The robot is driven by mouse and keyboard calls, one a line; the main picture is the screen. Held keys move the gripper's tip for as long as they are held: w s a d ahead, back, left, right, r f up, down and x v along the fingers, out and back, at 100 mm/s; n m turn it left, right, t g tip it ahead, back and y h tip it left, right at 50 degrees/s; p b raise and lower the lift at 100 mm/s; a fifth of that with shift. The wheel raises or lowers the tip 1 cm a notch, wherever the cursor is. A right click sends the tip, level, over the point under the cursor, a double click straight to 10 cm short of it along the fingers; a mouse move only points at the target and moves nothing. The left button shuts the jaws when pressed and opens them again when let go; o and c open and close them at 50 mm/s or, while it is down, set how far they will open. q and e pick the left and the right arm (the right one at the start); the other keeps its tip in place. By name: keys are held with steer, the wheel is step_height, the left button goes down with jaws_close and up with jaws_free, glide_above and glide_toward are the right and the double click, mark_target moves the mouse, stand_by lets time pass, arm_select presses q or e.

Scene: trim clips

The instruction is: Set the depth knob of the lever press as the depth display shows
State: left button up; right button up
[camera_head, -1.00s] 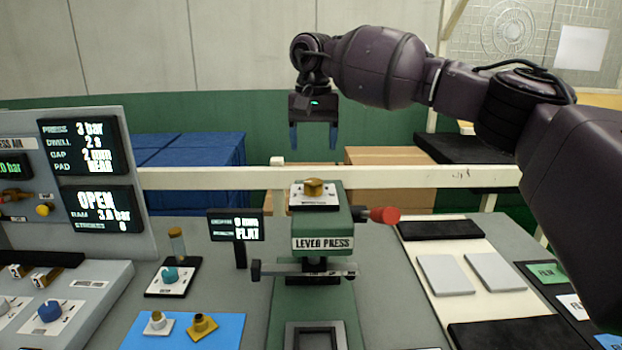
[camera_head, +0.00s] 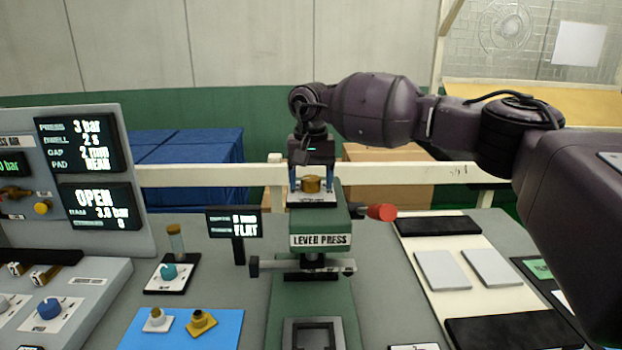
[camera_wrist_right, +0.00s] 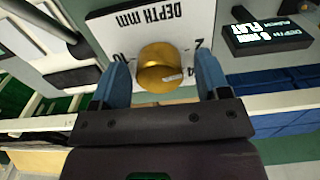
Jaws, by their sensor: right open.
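The depth knob (camera_head: 312,184) is a brass-coloured round knob on a white dial plate on top of the green lever press (camera_head: 320,212). In the right wrist view the knob (camera_wrist_right: 160,68) sits on the plate marked "DEPTH mm". My right gripper (camera_head: 311,186) is open and points down, its blue fingers at either side of the knob; I cannot tell whether they touch it. The depth display (camera_head: 234,223) stands left of the press on a post; its lower line reads "FLAT" and its mm digit is hard to read. My left gripper is not in view.
A red-tipped lever (camera_head: 382,212) sticks out at the press's right. A control panel (camera_head: 80,180) with screens stands at the left. A blue mat (camera_head: 215,335) with two small fittings lies at the front left. Pale pads (camera_head: 443,273) lie at the right.

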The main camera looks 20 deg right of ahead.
steer(key=c, duration=0.7)
steer(key=shift+c, duration=1.1)
